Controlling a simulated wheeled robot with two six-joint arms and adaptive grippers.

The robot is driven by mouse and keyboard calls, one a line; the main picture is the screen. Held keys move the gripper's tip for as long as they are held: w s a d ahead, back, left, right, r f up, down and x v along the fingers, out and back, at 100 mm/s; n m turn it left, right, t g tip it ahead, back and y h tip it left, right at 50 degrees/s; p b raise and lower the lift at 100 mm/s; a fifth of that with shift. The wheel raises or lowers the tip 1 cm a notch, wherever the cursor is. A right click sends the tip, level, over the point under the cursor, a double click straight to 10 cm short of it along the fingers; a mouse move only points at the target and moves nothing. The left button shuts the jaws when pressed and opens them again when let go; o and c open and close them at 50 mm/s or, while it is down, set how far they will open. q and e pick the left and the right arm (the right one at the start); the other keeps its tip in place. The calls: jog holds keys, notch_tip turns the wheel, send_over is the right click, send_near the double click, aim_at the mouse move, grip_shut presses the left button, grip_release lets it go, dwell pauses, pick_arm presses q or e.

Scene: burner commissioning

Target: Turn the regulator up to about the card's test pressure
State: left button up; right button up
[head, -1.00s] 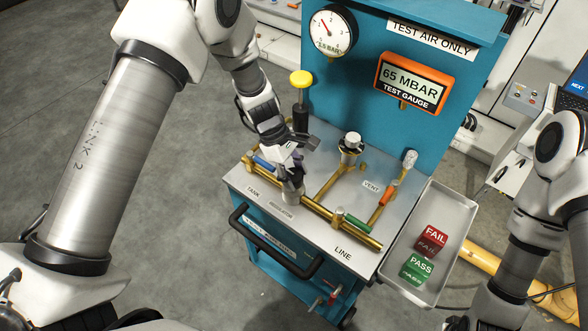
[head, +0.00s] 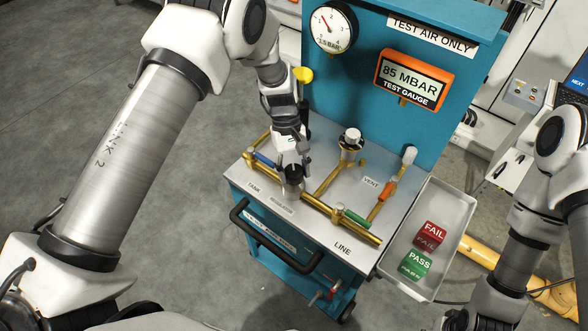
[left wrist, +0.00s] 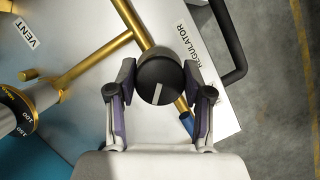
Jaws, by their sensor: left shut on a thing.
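The regulator's black knob (head: 292,174) stands on the brass pipework of the test bench, by the REGULATOR label. My left gripper (head: 292,166) comes down on it from above. In the left wrist view the round knob (left wrist: 160,82) sits between the two fingers, which are closed on its sides; its white pointer line is tilted slightly from the finger direction. The orange test gauge (head: 413,78) reads 85 MBAR. The round dial gauge (head: 331,25) is above left of it. I see no card. My right arm is at the right, its gripper out of view.
A blue-handled valve (head: 263,159), a green-handled valve (head: 356,218) and an orange-handled vent valve (head: 387,191) lie on the pipes near the knob. A metal tray (head: 452,199) with FAIL (head: 431,235) and PASS (head: 415,264) blocks stands at the right.

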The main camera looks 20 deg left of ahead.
dwell(0.4)
pick_arm(q)
jog(key=o, duration=1.2)
jog(key=shift+c, duration=0.2)
jog(key=v, duration=1.2)
jog(key=shift+w, duration=0.15)
jog(key=shift+d+f, duration=0.1)
